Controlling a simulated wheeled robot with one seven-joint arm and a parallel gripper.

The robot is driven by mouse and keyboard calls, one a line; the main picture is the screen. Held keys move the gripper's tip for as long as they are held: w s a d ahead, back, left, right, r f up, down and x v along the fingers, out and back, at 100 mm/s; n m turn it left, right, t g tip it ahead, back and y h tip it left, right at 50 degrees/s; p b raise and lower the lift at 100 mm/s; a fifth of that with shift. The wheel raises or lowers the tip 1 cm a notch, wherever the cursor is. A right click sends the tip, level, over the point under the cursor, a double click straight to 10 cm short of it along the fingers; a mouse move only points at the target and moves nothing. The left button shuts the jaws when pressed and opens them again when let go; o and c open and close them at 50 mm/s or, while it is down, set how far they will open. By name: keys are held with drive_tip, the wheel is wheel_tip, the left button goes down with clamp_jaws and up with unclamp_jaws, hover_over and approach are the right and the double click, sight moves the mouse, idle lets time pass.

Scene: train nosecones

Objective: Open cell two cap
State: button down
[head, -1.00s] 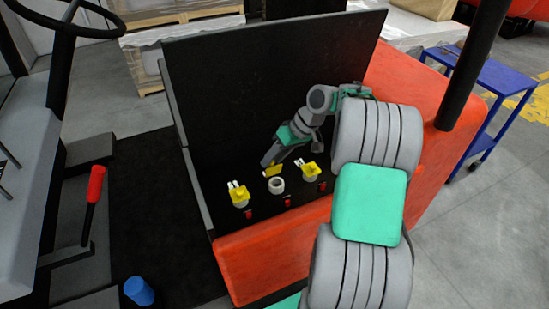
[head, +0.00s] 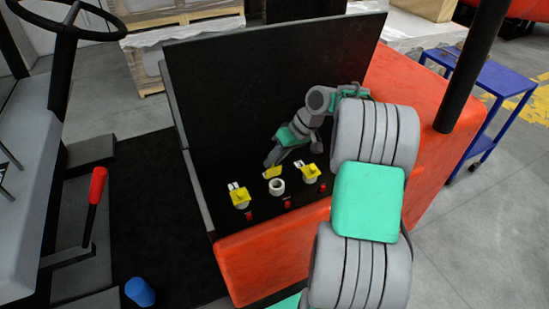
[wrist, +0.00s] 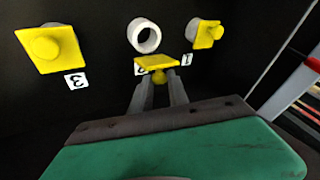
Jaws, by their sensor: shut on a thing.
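The cell two filler neck (head: 277,187) is a white round ring with its dark opening uncovered; it also shows in the wrist view (wrist: 144,35). Its yellow square cap (head: 272,172) stands off the opening, on the far side in the head view. In the wrist view the cap (wrist: 156,63) is below the ring, with its round knob between my fingertips. My gripper (wrist: 160,82) is shut on this knob. In the head view my gripper (head: 270,164) reaches down behind the cap. The label "2" is partly hidden by the cap; any hinge is hidden.
Yellow caps cover cell three (wrist: 49,47) and cell one (wrist: 207,34) on either side. Small red parts (head: 287,202) sit in front of the cells. The raised black lid (head: 270,85) stands behind, and the orange body (head: 275,260) edges the bay.

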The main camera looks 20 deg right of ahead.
drive_tip(key=r+g+p, duration=0.1)
drive_tip(key=p, duration=0.2)
drive_tip(key=shift+w+p, duration=0.35)
drive_tip(key=shift+p, duration=0.05)
drive_tip(key=w+f+g+p, duration=0.1)
drive_tip(key=p, duration=0.3)
drive_tip(key=shift+f+m+g, duration=0.15)
drive_tip(key=shift+m+g, duration=0.15)
drive_tip(key=c, duration=1.3)
unclamp_jaws()
drive_tip(key=shift+d, duration=0.1)
drive_tip(key=p+v, duration=0.1)
drive_tip(key=v, duration=0.6)
drive_tip(key=shift+s+d+r, duration=0.1)
drive_tip(key=shift+r, duration=0.2)
